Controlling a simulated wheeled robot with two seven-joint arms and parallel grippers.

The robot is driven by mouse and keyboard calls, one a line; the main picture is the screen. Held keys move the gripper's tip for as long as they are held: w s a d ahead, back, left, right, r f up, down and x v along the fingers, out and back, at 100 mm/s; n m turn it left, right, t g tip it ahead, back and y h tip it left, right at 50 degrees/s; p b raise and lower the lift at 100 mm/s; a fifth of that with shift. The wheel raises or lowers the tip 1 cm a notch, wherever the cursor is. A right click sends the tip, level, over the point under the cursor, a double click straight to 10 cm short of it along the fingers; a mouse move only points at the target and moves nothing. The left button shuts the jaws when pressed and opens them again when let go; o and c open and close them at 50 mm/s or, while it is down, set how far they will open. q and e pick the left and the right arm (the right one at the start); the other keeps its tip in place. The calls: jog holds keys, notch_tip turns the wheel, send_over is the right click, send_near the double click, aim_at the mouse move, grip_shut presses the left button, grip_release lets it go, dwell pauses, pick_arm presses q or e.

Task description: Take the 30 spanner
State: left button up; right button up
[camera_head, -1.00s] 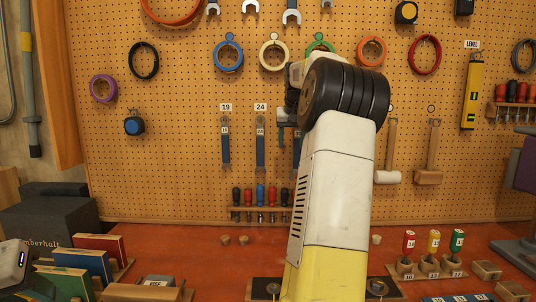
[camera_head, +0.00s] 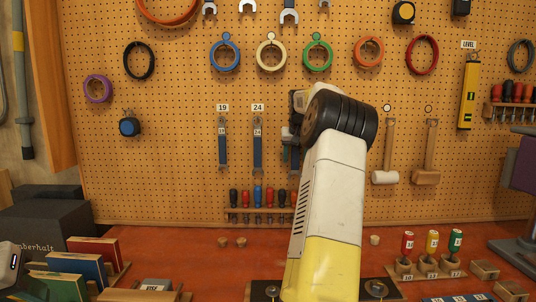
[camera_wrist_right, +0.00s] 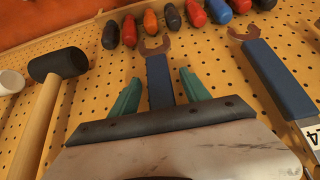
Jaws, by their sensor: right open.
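A blue-handled spanner (camera_wrist_right: 158,80) with an open brown jaw hangs on the pegboard in the right wrist view. Its number is not readable; it is the one beside the 24 spanner (camera_wrist_right: 275,75). My right gripper (camera_wrist_right: 158,90) is open, with one teal finger on each side of that spanner's handle, apart from it. In the head view my right gripper (camera_head: 288,138) is at the pegboard, right of the 24 spanner (camera_head: 257,145), partly hidden by my arm. The third spanner there is mostly hidden.
The 19 spanner (camera_head: 222,145) hangs further left. A row of screwdrivers (camera_head: 257,196) is below the spanners. A black-headed mallet (camera_wrist_right: 60,62) hangs beside my right gripper, and a white-headed mallet (camera_head: 385,177) further right. The red workbench (camera_head: 190,258) is below.

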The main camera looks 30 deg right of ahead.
grip_shut()
jog(key=shift+r, duration=0.15)
jog(key=shift+r, duration=0.45)
jog(key=shift+s+r, duration=0.1)
jog(key=shift+r, duration=0.2)
jog(key=s+a, duration=0.4)
jog(key=s, duration=0.3)
jog(key=s+a, duration=0.4)
jog(key=s, duration=0.4)
jog(key=shift+s+a, duration=0.3)
jog(key=shift+a, duration=0.05)
jog(key=shift+f, duration=0.1)
jog(key=c, duration=0.6)
grip_release()
jog(key=shift+c, duration=0.2)
grip_shut()
